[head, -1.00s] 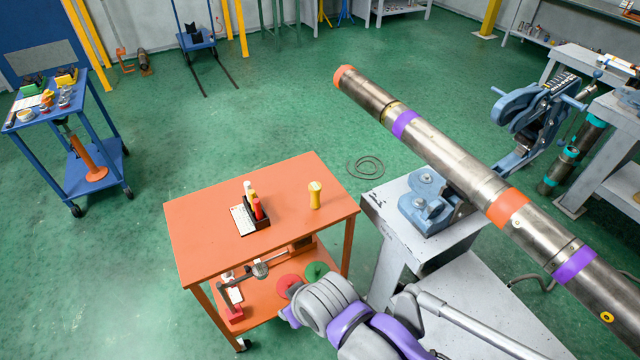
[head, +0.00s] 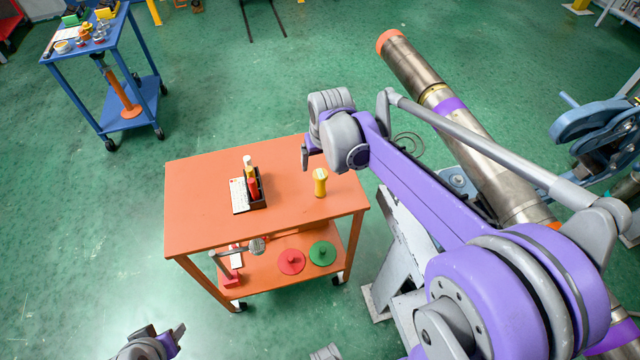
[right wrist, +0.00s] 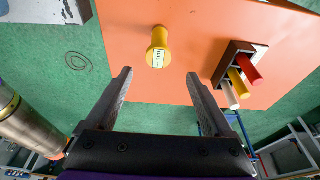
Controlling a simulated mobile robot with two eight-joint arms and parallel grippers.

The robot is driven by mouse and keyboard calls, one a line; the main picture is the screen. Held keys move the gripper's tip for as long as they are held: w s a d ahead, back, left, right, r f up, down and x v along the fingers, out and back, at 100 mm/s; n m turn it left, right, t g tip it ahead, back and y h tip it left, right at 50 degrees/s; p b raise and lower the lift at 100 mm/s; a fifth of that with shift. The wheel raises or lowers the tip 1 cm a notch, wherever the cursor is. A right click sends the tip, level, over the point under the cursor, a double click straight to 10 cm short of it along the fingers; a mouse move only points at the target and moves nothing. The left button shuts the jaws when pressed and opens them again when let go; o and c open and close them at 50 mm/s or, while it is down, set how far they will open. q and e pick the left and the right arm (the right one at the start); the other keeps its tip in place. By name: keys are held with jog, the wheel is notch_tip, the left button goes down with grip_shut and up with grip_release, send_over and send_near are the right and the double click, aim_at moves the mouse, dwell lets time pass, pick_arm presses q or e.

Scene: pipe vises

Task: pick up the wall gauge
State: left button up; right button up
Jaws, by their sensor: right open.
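The wall gauge (head: 320,182) is a small yellow upright piece with a wide top, standing on the right part of the orange cart's top (head: 200,220). In the right wrist view the gauge (right wrist: 158,46) shows a pale label and lies ahead, between the lines of the fingers. My right gripper (head: 306,157) is over the cart's far right part, a little left of and behind the gauge in the picture. In the right wrist view its fingers (right wrist: 157,78) are apart with nothing between them. My left gripper (head: 172,343) shows partly at the bottom edge; its jaws are unclear.
A dark holder (head: 262,202) with white, yellow and red sticks stands left of the gauge beside a white card (head: 239,195). Red (head: 291,261) and green (head: 322,253) discs lie on the lower shelf. A long pipe (head: 415,75) runs along the right. A blue cart (head: 130,118) stands at left.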

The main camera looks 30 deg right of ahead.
aim_at(319, 171)
jog(key=x, duration=0.4)
jog(key=shift+w+d+f, duration=0.15)
jog(key=shift+f, duration=0.25)
jog(key=shift+s+b+x, duration=0.2)
jog(key=shift+x, duration=1.25)
jog(key=shift+s+b+x, duration=0.15)
jog(key=shift+s+x, duration=0.05)
jog(key=shift+x, duration=1.3)
grip_shut()
